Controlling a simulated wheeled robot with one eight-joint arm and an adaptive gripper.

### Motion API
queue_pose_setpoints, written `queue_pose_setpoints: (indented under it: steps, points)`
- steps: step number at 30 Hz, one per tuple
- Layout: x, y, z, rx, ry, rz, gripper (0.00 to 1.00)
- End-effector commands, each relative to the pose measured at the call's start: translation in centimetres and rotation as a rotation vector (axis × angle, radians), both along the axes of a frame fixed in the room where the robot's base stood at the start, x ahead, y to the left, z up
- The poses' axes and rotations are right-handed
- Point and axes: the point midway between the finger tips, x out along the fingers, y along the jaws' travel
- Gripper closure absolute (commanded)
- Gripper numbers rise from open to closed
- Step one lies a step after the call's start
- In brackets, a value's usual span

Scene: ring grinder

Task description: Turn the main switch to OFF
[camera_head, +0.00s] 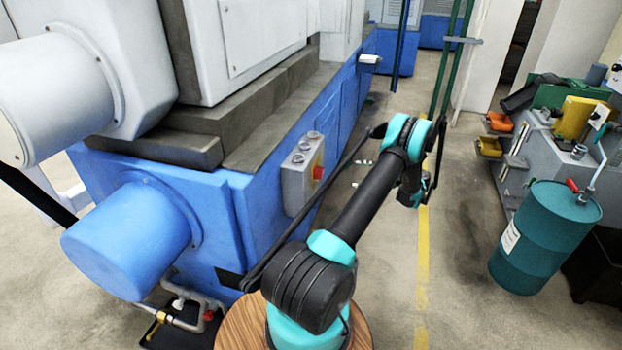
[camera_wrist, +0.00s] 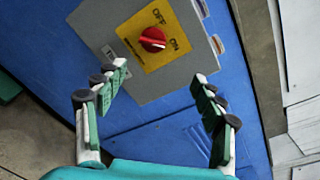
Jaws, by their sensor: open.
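The main switch is a red rotary knob (camera_wrist: 152,39) on a yellow plate (camera_wrist: 178,56) marked OFF and ON. The plate is on a grey control box (camera_wrist: 150,83) on the blue machine side. In the wrist view OFF is above the knob and ON is to its right. I cannot tell surely which mark the knob points to. In the head view the grey box (camera_head: 297,184) and the small red knob (camera_head: 318,172) show left of my arm. My gripper (camera_wrist: 161,78) is open and empty, its fingertips apart from the knob and below it in the wrist view. The head view does not show the fingers clearly.
The blue and grey machine (camera_head: 262,225) fills the left. A teal drum (camera_head: 540,240) and a workbench with orange and yellow bins (camera_head: 500,122) stand at the right. The concrete floor with a yellow line (camera_head: 422,260) is clear between them.

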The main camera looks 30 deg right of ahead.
Motion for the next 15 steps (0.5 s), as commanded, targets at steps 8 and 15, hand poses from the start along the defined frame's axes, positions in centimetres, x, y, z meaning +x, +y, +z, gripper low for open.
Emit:
queue_pose_setpoints:
  steps: [8,15]
  points:
    - [-3.7,-2.6,-2.4,0.061,-0.048,-0.026,0.31]
    - [-1.8,-0.9,-2.4,0.062,-0.049,-0.023,0.31]
